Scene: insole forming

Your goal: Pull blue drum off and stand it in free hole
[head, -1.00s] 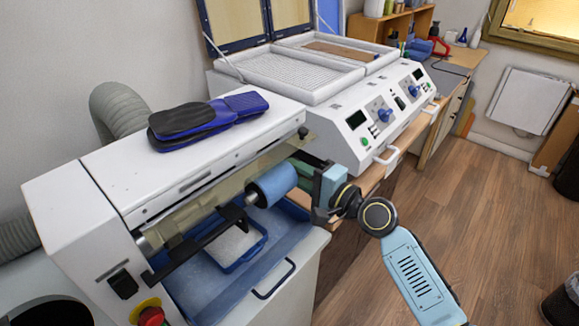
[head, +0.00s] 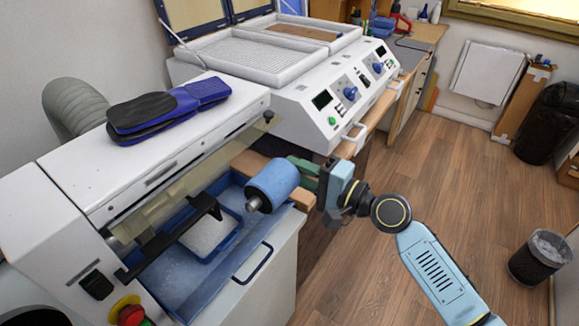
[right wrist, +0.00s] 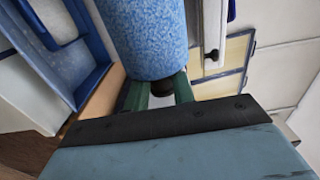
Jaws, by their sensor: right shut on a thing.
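The blue drum (head: 272,185) is a speckled blue cylinder with a metal hub at its near-left end. It is held tilted over the right end of the blue tray, apart from the black bracket (head: 180,238) of the sanding machine (head: 90,190). My right gripper (head: 301,169) is shut on the drum's far-right end. In the right wrist view, its green fingers (right wrist: 158,92) close on a dark stub below the drum (right wrist: 146,38). No free hole can be made out. My left gripper is not in view.
The blue tray (head: 262,225) lies under the drum with a smaller tray inside. Blue-black insoles (head: 165,108) lie on the machine top. A white press (head: 305,100) with knobs and handles stands behind, on a wooden bench. The floor at right is open, with a bin (head: 540,258).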

